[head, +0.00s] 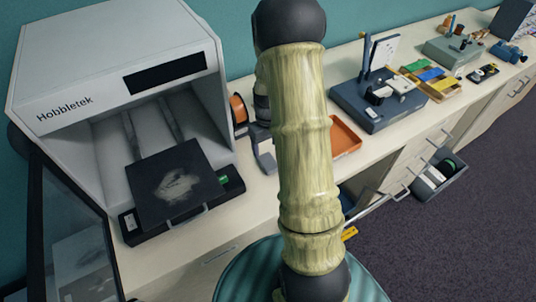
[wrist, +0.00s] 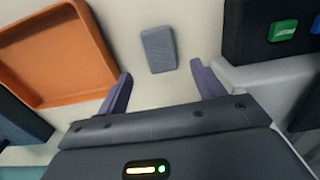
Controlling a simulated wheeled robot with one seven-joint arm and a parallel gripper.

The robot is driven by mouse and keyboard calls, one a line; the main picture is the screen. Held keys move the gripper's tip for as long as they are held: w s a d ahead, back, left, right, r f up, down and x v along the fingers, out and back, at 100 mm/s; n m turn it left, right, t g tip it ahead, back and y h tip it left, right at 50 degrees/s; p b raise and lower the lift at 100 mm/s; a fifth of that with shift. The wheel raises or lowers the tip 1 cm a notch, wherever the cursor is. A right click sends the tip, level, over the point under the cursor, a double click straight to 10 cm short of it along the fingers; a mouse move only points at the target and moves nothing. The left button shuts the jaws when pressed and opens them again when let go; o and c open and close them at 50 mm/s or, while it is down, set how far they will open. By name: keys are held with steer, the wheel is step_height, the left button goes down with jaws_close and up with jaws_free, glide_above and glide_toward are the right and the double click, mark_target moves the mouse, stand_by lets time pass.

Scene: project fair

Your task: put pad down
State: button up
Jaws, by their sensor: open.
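A small grey pad (wrist: 158,49) lies on the cream countertop (wrist: 185,18) in the wrist view, just beyond my fingertips. My gripper (wrist: 161,69) is open, with one purple finger to each side of the pad's near end and gaps between. The pad is not held. Whether the fingertips are at counter height is hard to tell. In the head view my arm hides the pad and the gripper.
An orange tray (head: 346,138) is right of my arm; it is at left in the wrist view (wrist: 55,95). The white Hobbletek machine (head: 60,75) stands left, holding a dark plate (head: 150,207) with a pale smudge. Further right are a blue-grey stand (head: 385,118) and an open drawer (head: 455,185).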

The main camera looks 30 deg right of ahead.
steer(key=shift+r, duration=2.35)
steer(key=s+a+r+t, duration=0.1)
steer(key=s+a+r, duration=0.2)
steer(key=s+a, duration=0.3)
steer(key=s+a+r+t, duration=0.1)
steer(key=s+a+r, duration=0.2)
steer(key=s+a, duration=0.3)
steer(key=shift+s+a+t, duration=0.25)
steer(key=shift+a+t, duration=0.05)
steer(key=shift+a, duration=0.55)
steer(key=shift+o, duration=0.5)
